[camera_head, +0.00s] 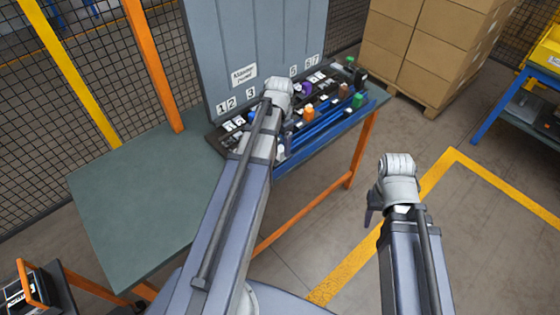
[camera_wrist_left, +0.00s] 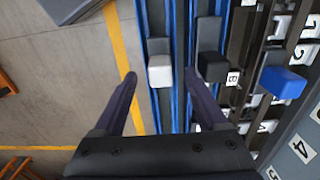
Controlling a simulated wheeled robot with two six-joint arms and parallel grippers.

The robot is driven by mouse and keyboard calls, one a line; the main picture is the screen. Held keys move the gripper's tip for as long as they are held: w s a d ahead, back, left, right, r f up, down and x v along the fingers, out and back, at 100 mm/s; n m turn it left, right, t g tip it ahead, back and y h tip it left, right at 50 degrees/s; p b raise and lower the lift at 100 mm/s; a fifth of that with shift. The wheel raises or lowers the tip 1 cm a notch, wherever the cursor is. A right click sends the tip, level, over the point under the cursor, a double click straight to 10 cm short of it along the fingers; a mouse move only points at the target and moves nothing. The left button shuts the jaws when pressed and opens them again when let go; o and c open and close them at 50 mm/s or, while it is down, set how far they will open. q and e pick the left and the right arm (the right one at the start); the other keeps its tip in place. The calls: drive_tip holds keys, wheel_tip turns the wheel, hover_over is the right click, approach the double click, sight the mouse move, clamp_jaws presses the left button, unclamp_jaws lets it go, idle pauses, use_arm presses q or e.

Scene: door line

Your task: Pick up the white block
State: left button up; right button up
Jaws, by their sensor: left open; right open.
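In the left wrist view the white block (camera_wrist_left: 160,72) sits on a blue-edged rail. My left gripper (camera_wrist_left: 161,80) is open, with one finger on each side of the block in the picture. No contact shows, and the height gap is hard to tell. In the head view a small white piece (camera_head: 281,151), likely this block, shows beside my left arm, whose wrist hides the left fingers. My right gripper (camera_head: 371,208) hangs over the floor, away from the table, only partly visible.
A black block (camera_wrist_left: 212,65) stands close to the right finger in the wrist view; a blue block (camera_wrist_left: 282,83) is further right. The head view shows several coloured pieces, including an orange one (camera_head: 309,112), before a grey panel (camera_head: 250,35). The green table (camera_head: 140,190) is bare at left.

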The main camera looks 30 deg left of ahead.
sight(280, 149)
use_arm(q)
wheel_tip(280, 149, down, 3)
drive_tip(key=shift+f+b, duration=0.15)
drive_tip(key=shift+b, duration=1)
clamp_jaws()
